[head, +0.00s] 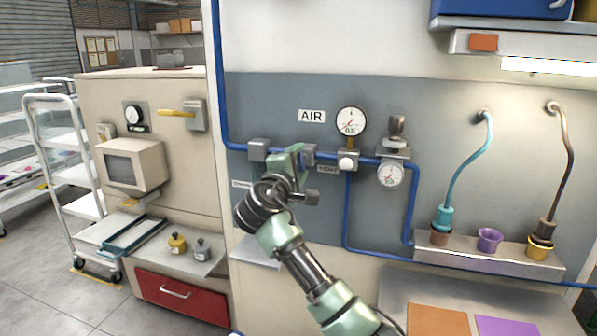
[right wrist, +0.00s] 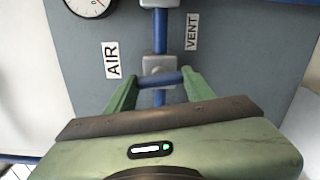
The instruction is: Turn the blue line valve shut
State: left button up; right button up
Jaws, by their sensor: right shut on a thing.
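The blue pipe (head: 233,147) runs across the grey wall panel below the AIR sign (head: 312,116). My right gripper (head: 295,158) is at this pipe, and in the head view it hides most of the valve there. In the right wrist view the blue valve handle (right wrist: 165,78) lies crosswise to the pipe (right wrist: 160,32), in front of a grey valve body (right wrist: 158,63). The fingers of my right gripper (right wrist: 160,88) are shut on the handle, one at each end of it. My left gripper is in neither view.
A pressure gauge (head: 351,121) and a regulator with a second gauge (head: 390,175) are on the pipe to the right. A VENT label (head: 328,169) is close by the gripper.

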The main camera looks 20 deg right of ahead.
jog(key=shift+f+m+b, duration=0.15)
jog(key=shift+m+b, duration=0.35)
jog(key=shift+m, duration=0.4)
jog(key=o, duration=1.4)
jog(key=b+v, duration=0.2)
jog(key=v, duration=0.5)
jog(key=shift+s+a, duration=0.2)
jog(key=shift+s, duration=0.15)
